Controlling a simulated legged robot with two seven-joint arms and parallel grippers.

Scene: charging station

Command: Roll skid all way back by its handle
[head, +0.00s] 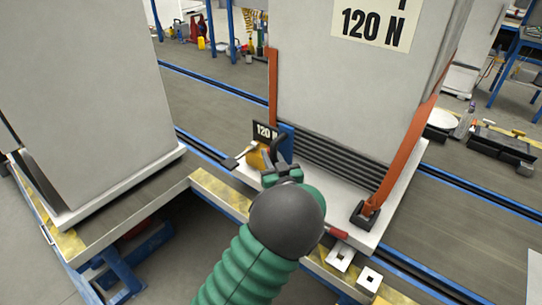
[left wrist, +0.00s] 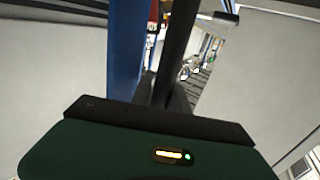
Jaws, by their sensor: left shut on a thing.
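The skid (head: 325,208) is a pale platform carrying a tall grey cabinet (head: 335,90) marked "120 N", held by orange straps. Its dark handle (head: 279,146) stands at the front left corner beside a blue upright (head: 287,140). My left gripper (head: 281,170) is shut on the handle; its fingertips are partly hidden by my wrist. In the left wrist view, the dark handle bar (left wrist: 178,45) rises from my gripper next to the blue upright (left wrist: 126,50). My right gripper is not in view.
Another grey cabinet (head: 90,90) stands at left on its own pale base. Blue-edged rails (head: 215,92) run across the floor behind. A yellow-black striped edge (head: 220,193) borders the front, with square metal blocks (head: 341,257) at lower right. Tools and a plate lie at right.

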